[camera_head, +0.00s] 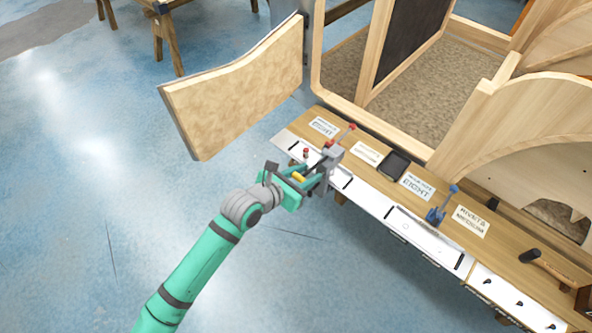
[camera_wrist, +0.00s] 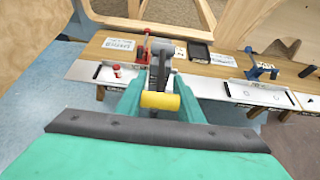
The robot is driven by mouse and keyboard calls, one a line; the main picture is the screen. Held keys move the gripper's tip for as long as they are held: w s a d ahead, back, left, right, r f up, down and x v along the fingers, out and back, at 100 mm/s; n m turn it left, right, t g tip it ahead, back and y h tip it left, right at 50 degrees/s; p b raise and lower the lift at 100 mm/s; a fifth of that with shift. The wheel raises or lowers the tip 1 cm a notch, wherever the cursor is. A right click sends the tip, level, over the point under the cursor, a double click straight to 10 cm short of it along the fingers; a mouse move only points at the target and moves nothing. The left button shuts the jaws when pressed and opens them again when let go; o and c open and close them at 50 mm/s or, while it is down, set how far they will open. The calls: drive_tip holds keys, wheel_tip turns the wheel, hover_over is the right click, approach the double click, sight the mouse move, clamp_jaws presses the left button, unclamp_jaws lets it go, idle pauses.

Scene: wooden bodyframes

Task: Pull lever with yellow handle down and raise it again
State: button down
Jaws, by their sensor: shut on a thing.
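The yellow handle (camera_head: 298,176) sits at the end of a grey lever on the front edge of the wooden bench. It also shows in the wrist view (camera_wrist: 160,101), crosswise between my green fingers. The lever's grey mount (camera_head: 333,153) stands at the bench edge, beyond the handle. My gripper (camera_head: 306,184) is shut on the yellow handle, with one finger at each side of it. The lever reaches out from its mount toward my gripper; its exact tilt is hard to tell. The fingers hide part of the lever.
A red lever (camera_head: 345,134) stands close behind the grey mount, and a blue lever (camera_head: 441,207) farther right. A dark tablet (camera_head: 394,165) and labels lie on the bench. A wooden panel (camera_head: 235,90) is at upper left.

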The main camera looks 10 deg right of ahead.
drive_tip(key=shift+s+d+f, duration=0.1)
drive_tip(key=shift+d+f, duration=0.05)
drive_tip(key=shift+f, duration=0.45)
drive_tip(key=c, duration=1.2)
unclamp_jaws()
drive_tip(key=v, duration=1.1)
drive_tip(key=shift+d, duration=0.1)
